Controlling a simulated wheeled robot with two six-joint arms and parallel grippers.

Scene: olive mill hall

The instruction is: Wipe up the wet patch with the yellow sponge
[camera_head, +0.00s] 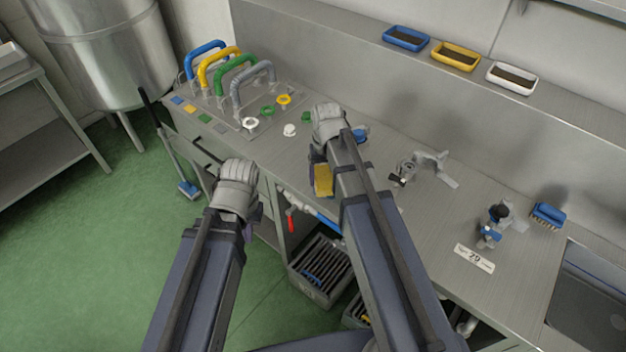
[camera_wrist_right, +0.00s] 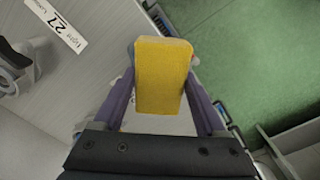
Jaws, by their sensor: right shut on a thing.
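The yellow sponge (camera_head: 323,181) is at the front part of the steel counter (camera_head: 415,215), partly hidden by my right arm. In the right wrist view the sponge (camera_wrist_right: 163,75) sits between the two purple fingers of my right gripper (camera_wrist_right: 162,95), which is shut on it. I cannot tell whether the sponge touches the counter. My left gripper (camera_head: 252,219) is off the counter's front edge, over the floor; its fingers are mostly hidden by its wrist. I cannot make out a wet patch in either view; my right arm covers part of the counter.
Colored handles (camera_head: 236,70) and round fittings stand at the counter's left end. Metal fittings (camera_head: 422,167), a clamp-like piece (camera_head: 494,222), a blue brush (camera_head: 548,214) and a sink (camera_head: 592,300) are to the right. A grey crate (camera_head: 320,268) is below. Three trays (camera_head: 456,56) line the back ledge.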

